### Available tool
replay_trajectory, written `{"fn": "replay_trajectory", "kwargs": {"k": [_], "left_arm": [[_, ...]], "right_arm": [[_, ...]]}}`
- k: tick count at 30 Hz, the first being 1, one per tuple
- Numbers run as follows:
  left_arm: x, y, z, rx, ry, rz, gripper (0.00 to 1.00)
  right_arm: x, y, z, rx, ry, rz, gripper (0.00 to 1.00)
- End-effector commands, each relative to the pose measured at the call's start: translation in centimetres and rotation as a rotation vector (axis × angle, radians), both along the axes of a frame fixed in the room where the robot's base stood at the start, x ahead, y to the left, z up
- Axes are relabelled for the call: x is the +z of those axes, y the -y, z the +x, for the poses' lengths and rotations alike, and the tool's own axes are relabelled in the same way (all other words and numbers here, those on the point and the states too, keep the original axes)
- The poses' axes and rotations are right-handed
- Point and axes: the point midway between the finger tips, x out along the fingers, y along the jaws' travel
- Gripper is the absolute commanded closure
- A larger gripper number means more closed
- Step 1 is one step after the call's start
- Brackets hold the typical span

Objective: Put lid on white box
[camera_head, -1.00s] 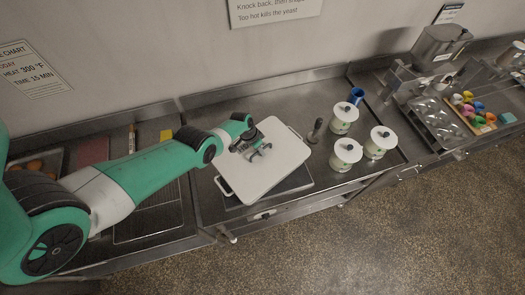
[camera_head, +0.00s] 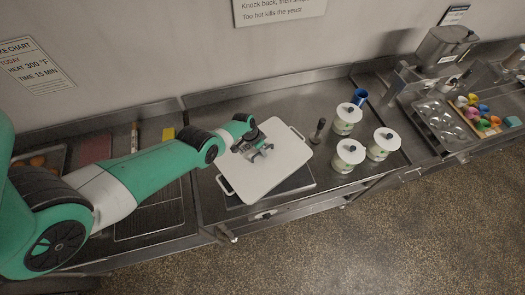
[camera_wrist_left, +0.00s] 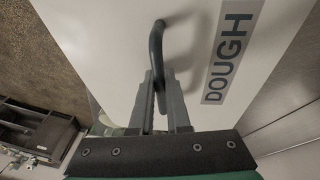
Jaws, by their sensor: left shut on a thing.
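A flat white lid (camera_head: 262,180) lies over the counter's middle in the head view. The wrist view shows its white face (camera_wrist_left: 112,45) with a DOUGH label (camera_wrist_left: 228,55) and a dark loop handle (camera_wrist_left: 157,40). My left gripper (camera_head: 258,150) is above the lid, with its fingers shut on the handle; the fingers also show in the wrist view (camera_wrist_left: 160,85). Loop handles stick out at the white shape's lower left (camera_head: 224,186) and upper right (camera_head: 297,133). The white box is mostly hidden under the lid, and I cannot tell whether they touch. My right gripper is out of view.
Several white lidded canisters (camera_head: 348,154), a blue cup (camera_head: 359,97) and a dark upright tool (camera_head: 318,131) stand to the right. A wire rack (camera_head: 150,222) lies left under my arm. A muffin tin (camera_head: 440,122) and a tray of coloured items are at far right.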

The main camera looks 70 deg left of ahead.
Motion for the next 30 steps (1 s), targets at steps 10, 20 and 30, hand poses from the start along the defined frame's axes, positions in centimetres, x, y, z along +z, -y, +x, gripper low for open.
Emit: {"fn": "replay_trajectory", "kwargs": {"k": [10,20,30], "left_arm": [[-0.05,-0.03,0.04,0.000,0.001,0.000,1.00],[-0.35,-0.05,0.06,0.000,0.001,0.000,1.00],[-0.35,-0.05,0.06,0.000,0.001,0.000,0.68]], "right_arm": [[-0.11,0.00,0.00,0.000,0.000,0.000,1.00],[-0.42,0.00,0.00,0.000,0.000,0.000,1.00],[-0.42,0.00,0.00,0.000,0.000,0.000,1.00]]}}
